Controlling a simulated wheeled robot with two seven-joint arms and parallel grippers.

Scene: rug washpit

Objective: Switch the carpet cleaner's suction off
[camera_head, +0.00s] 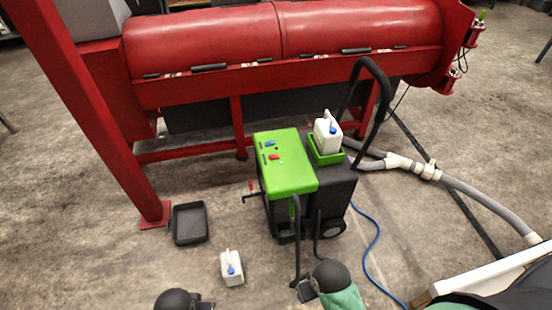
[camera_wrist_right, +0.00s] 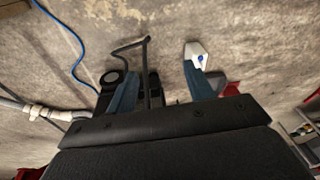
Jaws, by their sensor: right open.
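The carpet cleaner (camera_head: 291,177) stands in the middle of the head view, with a green top and a dark body. On its green panel are a blue switch (camera_head: 269,143) and a red switch (camera_head: 274,157). Their labels and settings are too small to read. My right gripper (camera_head: 307,291) is low in the head view, in front of the cleaner and apart from the panel. In the right wrist view the right gripper (camera_wrist_right: 160,75) has its blue fingers spread, with nothing held. My left gripper (camera_head: 206,304) shows only partly at the bottom edge; its jaws are unclear.
A white jug (camera_head: 231,268) stands on the floor, another (camera_head: 327,133) in the cleaner's green holder. A black tray (camera_head: 190,224) lies at left. A grey hose (camera_head: 470,190) and blue cable (camera_head: 372,245) run right. A red machine (camera_head: 290,60) stands behind.

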